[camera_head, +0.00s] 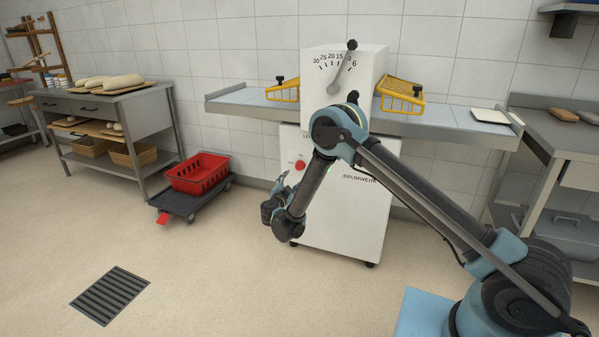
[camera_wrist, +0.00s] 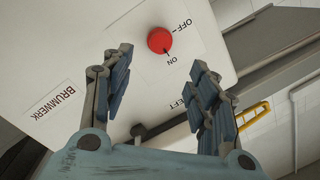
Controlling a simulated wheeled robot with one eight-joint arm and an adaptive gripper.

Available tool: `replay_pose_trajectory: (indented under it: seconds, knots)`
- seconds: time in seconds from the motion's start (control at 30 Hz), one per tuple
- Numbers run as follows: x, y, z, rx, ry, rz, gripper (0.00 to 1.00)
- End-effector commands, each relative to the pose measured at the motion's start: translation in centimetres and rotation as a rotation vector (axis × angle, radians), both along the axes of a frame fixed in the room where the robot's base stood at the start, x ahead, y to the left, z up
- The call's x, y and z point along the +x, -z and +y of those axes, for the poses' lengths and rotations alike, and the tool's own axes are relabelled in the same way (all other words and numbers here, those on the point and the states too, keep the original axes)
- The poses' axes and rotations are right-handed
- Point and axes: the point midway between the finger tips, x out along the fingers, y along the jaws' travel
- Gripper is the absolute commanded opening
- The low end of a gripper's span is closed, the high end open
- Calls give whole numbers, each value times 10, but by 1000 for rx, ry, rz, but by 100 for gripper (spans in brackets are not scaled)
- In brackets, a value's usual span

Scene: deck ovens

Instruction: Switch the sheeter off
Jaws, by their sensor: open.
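The sheeter (camera_head: 343,205) is a white machine with a BRUMWERK label and side tables. A round red switch knob (camera_head: 299,165) sits on its front, at the left. My gripper (camera_head: 284,180) is just left of the sheeter's front, near knob height. In the wrist view my gripper (camera_wrist: 161,62) is open and empty, its fingers spread either side of the knob, with no visible contact.
A lever (camera_head: 343,68) with a dial scale is on the sheeter's top. Yellow guards (camera_head: 402,95) flank it. A red crate (camera_head: 198,172) on a dark dolly (camera_head: 187,204) stands to the left. A bench (camera_head: 560,135) stands at the right. The floor in front is clear.

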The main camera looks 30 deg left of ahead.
Motion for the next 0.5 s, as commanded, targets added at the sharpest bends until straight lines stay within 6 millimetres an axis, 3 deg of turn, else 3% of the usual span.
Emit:
replay_pose_trajectory:
  seconds: [0.5]
  knots:
    - [90, 0, 17, -1, 1, 0, 54]
